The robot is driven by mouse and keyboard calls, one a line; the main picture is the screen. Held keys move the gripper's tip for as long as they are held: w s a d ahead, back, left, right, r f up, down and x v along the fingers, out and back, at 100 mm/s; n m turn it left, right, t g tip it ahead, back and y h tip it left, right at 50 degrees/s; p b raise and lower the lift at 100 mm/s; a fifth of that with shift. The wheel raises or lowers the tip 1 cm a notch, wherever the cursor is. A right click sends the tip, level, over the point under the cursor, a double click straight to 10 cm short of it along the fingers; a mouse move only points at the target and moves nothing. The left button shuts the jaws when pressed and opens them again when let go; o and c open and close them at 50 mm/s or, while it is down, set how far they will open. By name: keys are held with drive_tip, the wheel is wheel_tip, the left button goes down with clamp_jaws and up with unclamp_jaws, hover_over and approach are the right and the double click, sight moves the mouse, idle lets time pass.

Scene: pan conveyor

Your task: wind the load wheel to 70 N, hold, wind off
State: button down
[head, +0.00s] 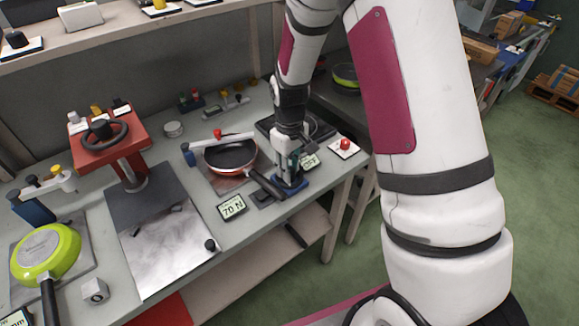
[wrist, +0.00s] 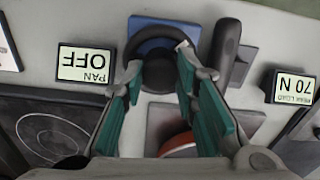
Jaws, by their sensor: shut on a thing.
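My gripper (head: 289,172) reaches down to a small dark wheel on a blue base (head: 293,186), beside the pan handle. In the wrist view my gripper (wrist: 160,68) has its teal-padded fingers on both sides of the round black wheel (wrist: 158,78), shut on it. The blue base (wrist: 150,27) shows behind the wheel. A load display (head: 231,207) reads 70 N; it also shows upside down in the wrist view (wrist: 293,87). A dark pan (head: 230,153) with an orange rim lies left of my gripper, its black handle (head: 266,187) pointing toward the wheel.
A second display (wrist: 85,64) reads PAN OFF. A red button (head: 345,145) on a white plate stands to the right. A red press with a black handwheel (head: 103,131) and a green pan (head: 46,252) stand to the left. The steel plate (head: 165,245) is mostly clear.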

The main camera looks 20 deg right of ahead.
idle(0.3)
drive_tip(key=c, duration=1.2)
unclamp_jaws()
drive_tip(key=shift+c, duration=0.2)
wheel_tip(320, 180, up, 12)
